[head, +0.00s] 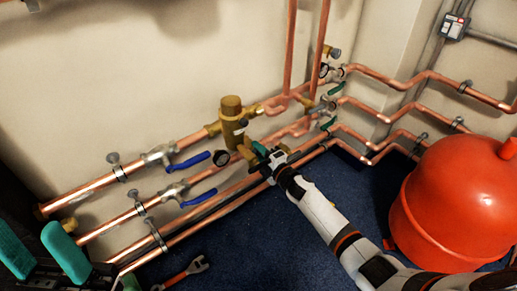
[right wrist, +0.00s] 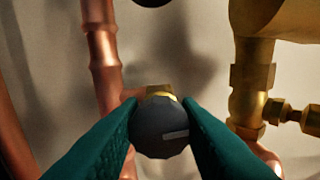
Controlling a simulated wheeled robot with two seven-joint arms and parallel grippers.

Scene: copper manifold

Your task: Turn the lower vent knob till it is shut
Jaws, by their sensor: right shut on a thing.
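In the right wrist view a dark round vent knob (right wrist: 158,140) with a pale mark line sits on a brass stem (right wrist: 160,92). The mark lies nearly level, to the right of the knob's middle. My right gripper (right wrist: 161,122) is shut on this knob, one teal finger on each side. In the head view my right gripper (head: 262,155) is at the pipes beside the brass valve body, and hides the knob. My left gripper (head: 40,245) is at the lower left, its teal fingers apart and empty, away from the pipes.
Copper pipes (head: 90,190) run along the wall, with blue lever handles (head: 192,161) and a brass valve body (head: 232,118). A red tank (head: 450,200) stands at the right. A wrench (head: 185,273) lies on the blue floor. In the right wrist view brass fittings (right wrist: 250,85) stand close at the right.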

